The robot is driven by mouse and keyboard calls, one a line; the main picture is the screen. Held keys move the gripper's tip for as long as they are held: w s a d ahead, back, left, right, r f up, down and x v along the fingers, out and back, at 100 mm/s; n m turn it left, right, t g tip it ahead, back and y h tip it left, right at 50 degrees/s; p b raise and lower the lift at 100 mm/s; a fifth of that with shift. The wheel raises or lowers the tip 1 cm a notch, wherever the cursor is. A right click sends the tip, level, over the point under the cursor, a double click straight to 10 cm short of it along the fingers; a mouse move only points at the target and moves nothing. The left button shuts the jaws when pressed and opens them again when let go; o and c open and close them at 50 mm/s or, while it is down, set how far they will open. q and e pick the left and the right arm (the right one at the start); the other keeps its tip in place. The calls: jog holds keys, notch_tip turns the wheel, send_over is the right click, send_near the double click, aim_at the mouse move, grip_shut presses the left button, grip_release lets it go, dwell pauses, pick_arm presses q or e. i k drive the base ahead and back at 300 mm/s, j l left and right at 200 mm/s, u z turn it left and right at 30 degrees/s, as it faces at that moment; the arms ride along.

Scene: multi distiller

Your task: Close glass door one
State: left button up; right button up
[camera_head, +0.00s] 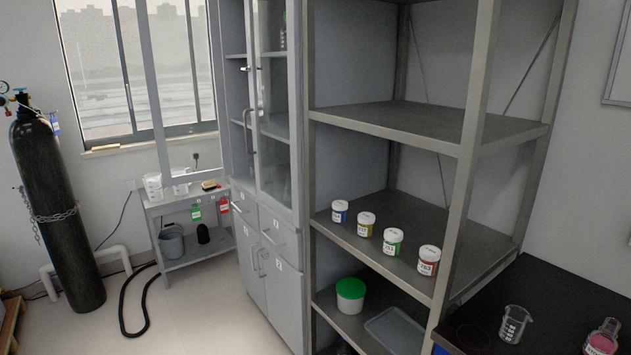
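A tall grey cabinet (229,45) stands left of the metal shelf. Its left glass door (154,80) stands open, swung out to the left, with its pale frame in front of the window and over the small side table. The cabinet's left opening shows inner shelves. The right glass door (295,95) appears shut, with a long vertical handle (248,131) on its left edge. I cannot read a number on either glass door. Neither of my grippers is in view.
A dark gas cylinder (55,200) stands chained at the left, with a black hose (123,305) on the floor. A metal shelf (400,122) holds several small jars. A dark bench (560,300) with glassware is at right. Floor before the cabinet (205,320) is clear.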

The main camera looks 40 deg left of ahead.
aim_at(180, 43)
jog(key=j, duration=1.55)
jog(key=k+j, duration=0.1)
jog(key=j, duration=1.4)
jog(key=z, duration=0.05)
